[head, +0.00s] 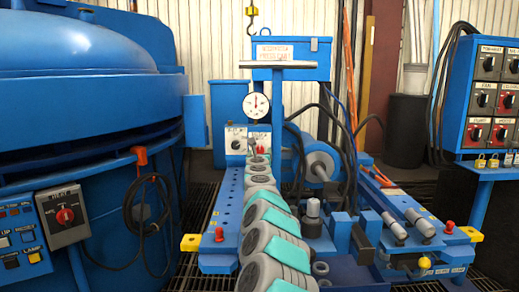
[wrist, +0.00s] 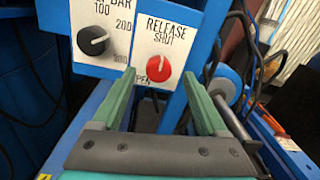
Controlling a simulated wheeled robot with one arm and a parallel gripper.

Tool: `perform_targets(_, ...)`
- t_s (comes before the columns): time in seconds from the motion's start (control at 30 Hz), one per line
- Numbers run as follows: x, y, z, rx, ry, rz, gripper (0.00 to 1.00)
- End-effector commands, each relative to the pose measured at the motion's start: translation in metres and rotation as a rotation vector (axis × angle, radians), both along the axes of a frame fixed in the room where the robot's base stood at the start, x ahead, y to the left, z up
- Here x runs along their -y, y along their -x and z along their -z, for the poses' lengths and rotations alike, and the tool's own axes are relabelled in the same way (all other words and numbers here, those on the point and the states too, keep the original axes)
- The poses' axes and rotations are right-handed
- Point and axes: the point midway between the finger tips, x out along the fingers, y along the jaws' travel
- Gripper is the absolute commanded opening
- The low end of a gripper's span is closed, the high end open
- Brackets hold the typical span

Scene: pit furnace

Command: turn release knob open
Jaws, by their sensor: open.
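The release knob (wrist: 161,68) is a round red knob on a white plate marked RELEASE, with SHUT above it and a partly covered OPEN at lower left. My gripper (wrist: 157,80) is open, with one green finger to each side of the knob in the wrist view. The fingers look just short of the plate; I cannot tell whether they touch the knob.
A white plate with a black knob (wrist: 93,40) sits close left of the release plate. A pressure gauge (head: 256,105) is above. A blue cylinder (head: 318,160) and black hoses lie right of my gripper. The large blue furnace (head: 90,120) stands at left.

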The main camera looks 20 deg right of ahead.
Motion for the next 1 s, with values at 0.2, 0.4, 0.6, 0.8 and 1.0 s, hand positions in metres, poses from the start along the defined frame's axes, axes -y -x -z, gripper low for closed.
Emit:
perform_targets(0.2, 0.005, -0.015, 0.003, -0.006, 0.002, -0.001, 0.76)
perform_targets(0.4, 0.010, -0.028, 0.000, -0.005, 0.006, 0.002, 0.76)
perform_targets(0.6, 0.012, -0.036, 0.002, -0.004, 0.002, 0.000, 0.76)
perform_targets(0.8, 0.012, -0.038, 0.004, -0.004, -0.001, 0.000, 0.76)
perform_targets(1.0, 0.012, -0.038, 0.004, -0.004, -0.001, -0.001, 0.74)
